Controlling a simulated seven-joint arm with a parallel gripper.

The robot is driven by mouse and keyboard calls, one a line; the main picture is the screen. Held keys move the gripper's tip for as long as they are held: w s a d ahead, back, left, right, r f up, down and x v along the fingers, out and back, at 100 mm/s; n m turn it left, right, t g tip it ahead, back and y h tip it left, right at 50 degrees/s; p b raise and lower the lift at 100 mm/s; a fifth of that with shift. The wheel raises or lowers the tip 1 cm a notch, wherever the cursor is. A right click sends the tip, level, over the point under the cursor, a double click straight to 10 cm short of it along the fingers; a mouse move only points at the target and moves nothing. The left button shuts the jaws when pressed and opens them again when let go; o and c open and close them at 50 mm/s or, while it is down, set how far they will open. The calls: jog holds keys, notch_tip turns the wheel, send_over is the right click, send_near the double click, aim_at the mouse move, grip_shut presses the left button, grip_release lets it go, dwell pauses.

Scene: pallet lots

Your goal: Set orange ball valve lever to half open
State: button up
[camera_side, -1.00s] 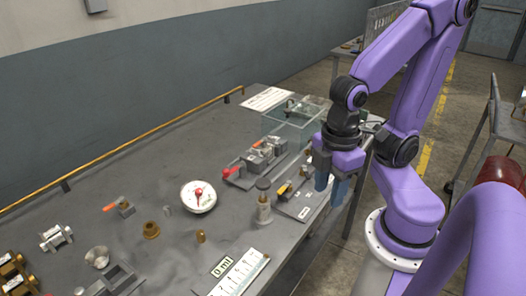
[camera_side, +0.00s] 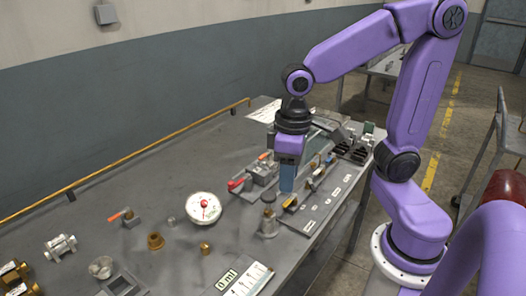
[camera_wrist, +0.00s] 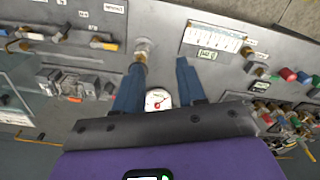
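An orange lever (camera_side: 117,216) sits on a small grey valve body (camera_side: 131,219) at the left of the table in the side view. Another orange-tipped lever (camera_side: 264,156) shows on the grey valve block (camera_side: 263,172), beside a red lever (camera_side: 236,184). I cannot tell from these frames which orange lever is the task's. My gripper (camera_side: 287,186) points down just right of the valve block, with its blue fingers overlapping in the side view. In the wrist view my gripper (camera_wrist: 159,63) has its fingers wide apart, with nothing held between them.
A grey post-like fitting (camera_side: 269,223) stands in front. A labelled board (camera_side: 311,222) with small fittings runs along the right edge. A glass tank (camera_side: 325,140) stands behind. Brass pieces (camera_side: 155,241) lie at front left.

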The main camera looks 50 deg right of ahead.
jog(key=w+d+r+m, duration=0.2)
jog(key=w+m, duration=0.4)
jog(key=w, duration=0.2)
jog(key=r+m, duration=0.2)
jog(key=m, duration=1.4)
send_over(262, 156)
notch_tip(262, 156, down, 17)
jog(key=shift+d, duration=0.1)
jog(key=shift+c, duration=0.3)
grip_shut()
